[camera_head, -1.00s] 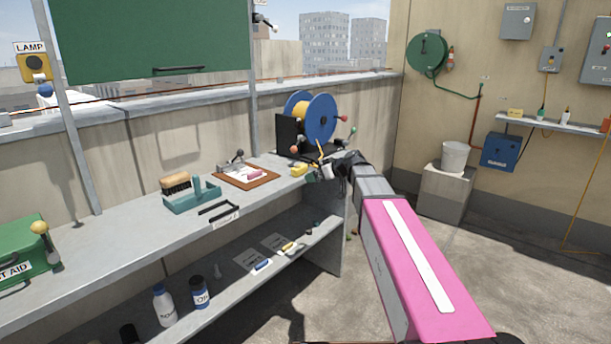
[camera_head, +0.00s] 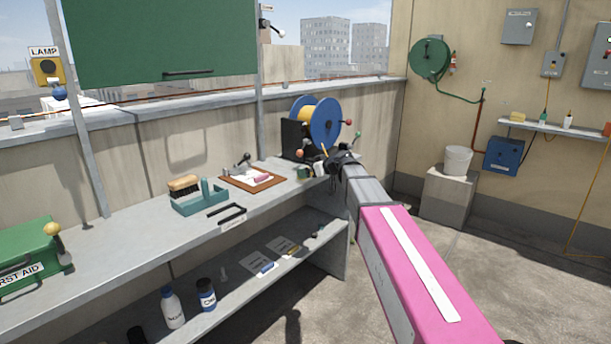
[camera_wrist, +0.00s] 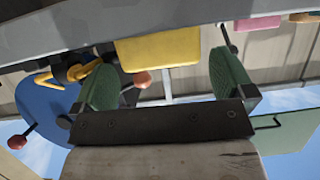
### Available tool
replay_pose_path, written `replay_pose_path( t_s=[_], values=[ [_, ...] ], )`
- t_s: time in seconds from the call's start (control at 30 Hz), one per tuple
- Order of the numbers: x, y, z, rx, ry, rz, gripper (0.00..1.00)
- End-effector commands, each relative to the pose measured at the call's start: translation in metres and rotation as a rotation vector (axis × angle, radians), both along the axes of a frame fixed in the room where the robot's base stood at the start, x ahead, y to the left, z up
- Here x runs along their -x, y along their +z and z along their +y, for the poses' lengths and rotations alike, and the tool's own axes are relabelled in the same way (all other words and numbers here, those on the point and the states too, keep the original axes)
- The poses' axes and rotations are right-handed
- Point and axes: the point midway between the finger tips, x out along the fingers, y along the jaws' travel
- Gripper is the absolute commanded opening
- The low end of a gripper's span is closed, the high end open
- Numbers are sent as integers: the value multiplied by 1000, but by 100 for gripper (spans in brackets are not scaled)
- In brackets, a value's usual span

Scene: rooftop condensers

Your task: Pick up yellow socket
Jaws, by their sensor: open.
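A yellow block (camera_wrist: 158,50), which I take to be the yellow socket, shows in the wrist view at the edge of the grey bench. It lies between the lines of my two green-padded fingers, with space on both sides. I cannot tell how far it sits between the tips. My gripper (camera_wrist: 165,76) is open and empty. In the head view my gripper (camera_head: 316,170) is at the far right end of the bench top, beside the reel, and hides the yellow block.
A blue reel (camera_head: 324,122) stands close behind my gripper, with red-knobbed levers. A brown clipboard (camera_head: 236,184) with a pink item, a teal caddy (camera_head: 196,205) and a black handle (camera_head: 232,214) lie to the left. The lower shelf (camera_head: 235,300) holds bottles and papers.

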Motion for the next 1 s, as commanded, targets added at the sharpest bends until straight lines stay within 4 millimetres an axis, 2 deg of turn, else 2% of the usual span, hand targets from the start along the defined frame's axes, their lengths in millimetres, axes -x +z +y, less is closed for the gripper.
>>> replay_pose_path(
  t_s=[0.2, 0.43, 0.47, 0.5, 0.6, 1.0],
  values=[
    [-16, -13, 23, 0, 1, 0, 100],
    [-16, -14, 24, 0, 0, 0, 100],
    [-16, -14, 24, 0, 0, 0, 97],
    [-16, -14, 24, 0, 0, 0, 84],
    [-16, -14, 24, 0, 0, 0, 54],
    [-16, -11, 24, -1, 0, -1, 54]
  ],
)
